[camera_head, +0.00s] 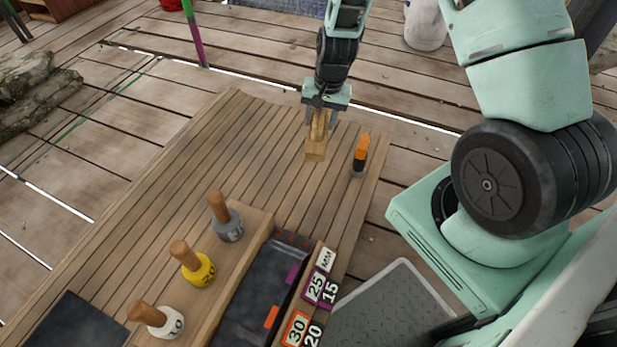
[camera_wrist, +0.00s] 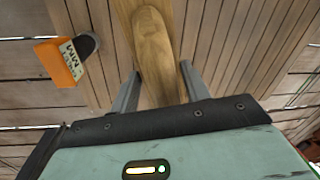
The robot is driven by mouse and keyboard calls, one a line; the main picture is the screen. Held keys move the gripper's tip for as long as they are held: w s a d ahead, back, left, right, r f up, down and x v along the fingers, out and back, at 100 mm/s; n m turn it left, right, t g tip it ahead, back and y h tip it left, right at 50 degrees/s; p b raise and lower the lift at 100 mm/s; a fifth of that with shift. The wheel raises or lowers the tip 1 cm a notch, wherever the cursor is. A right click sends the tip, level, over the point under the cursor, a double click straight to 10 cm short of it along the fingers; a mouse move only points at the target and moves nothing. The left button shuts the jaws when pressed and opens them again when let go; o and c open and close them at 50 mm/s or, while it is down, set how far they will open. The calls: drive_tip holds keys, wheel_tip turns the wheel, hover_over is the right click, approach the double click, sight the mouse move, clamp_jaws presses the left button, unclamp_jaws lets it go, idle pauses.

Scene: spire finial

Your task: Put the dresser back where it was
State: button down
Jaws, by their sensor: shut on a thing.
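The dresser, a pale wooden tool with a narrow handle and a blockier lower end (camera_head: 316,150), is in my gripper (camera_head: 318,118). In the wrist view the dresser (camera_wrist: 150,45) runs away from between the two grey fingers of my gripper (camera_wrist: 160,88). My gripper is shut on its handle and points down at the far part of the slatted wooden bench (camera_head: 225,140). I cannot tell whether the dresser's lower end touches the boards. The fingers hide part of the handle.
An orange and black item (camera_head: 360,155) stands just right of the dresser. Nearer are several wooden-handled weights, one yellow (camera_head: 197,270), a dark tray (camera_head: 255,295) and number tags (camera_head: 316,287). The bench's far left is clear.

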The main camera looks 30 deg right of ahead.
drive_tip(key=f+m+b, duration=0.1)
drive_tip(key=b, duration=0.1)
drive_tip(key=w+b, duration=0.1)
drive_tip(key=shift+w+a+f+m+b, duration=0.1)
drive_tip(key=shift+a+f+m+b, duration=0.1)
drive_tip(key=shift+f+m+b, duration=0.2)
drive_tip(key=b, duration=0.1)
drive_tip(key=m+b, duration=0.1)
drive_tip(key=b, duration=0.1)
drive_tip(key=shift+w+a+h, duration=0.1)
drive_tip(key=shift+w+h, duration=0.2)
wheel_tip(320, 180, down, 9)
drive_tip(key=b, duration=0.4)
drive_tip(key=shift+f, duration=0.2)
drive_tip(key=shift+f, duration=0.15)
drive_tip(key=c, duration=0.7)
unclamp_jaws()
